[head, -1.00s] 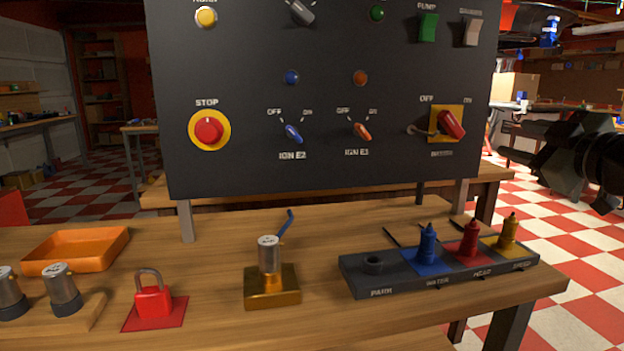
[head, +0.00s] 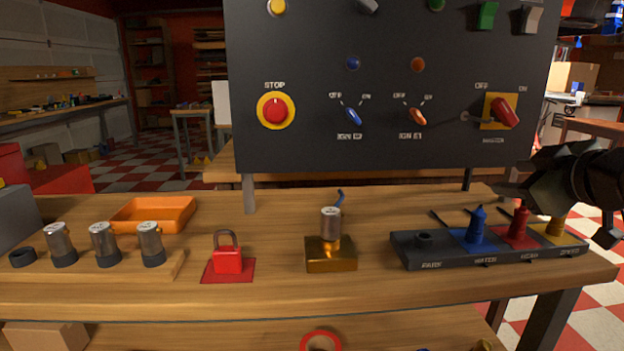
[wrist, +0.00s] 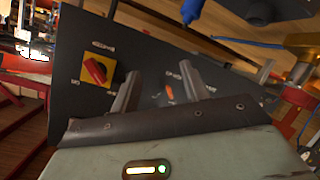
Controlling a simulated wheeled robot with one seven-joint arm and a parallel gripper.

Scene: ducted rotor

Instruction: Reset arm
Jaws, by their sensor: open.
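My gripper (head: 520,188) is at the right of the head view, in front of the panel's lower right edge and by the plug tray. In the wrist view its two fingers (wrist: 160,88) stand apart with nothing between them. The plug tray (head: 405,257) holds a blue plug (head: 476,226), a red plug (head: 518,226) and a yellow plug (head: 556,228), partly hidden by my arm.
The bench front is clear.

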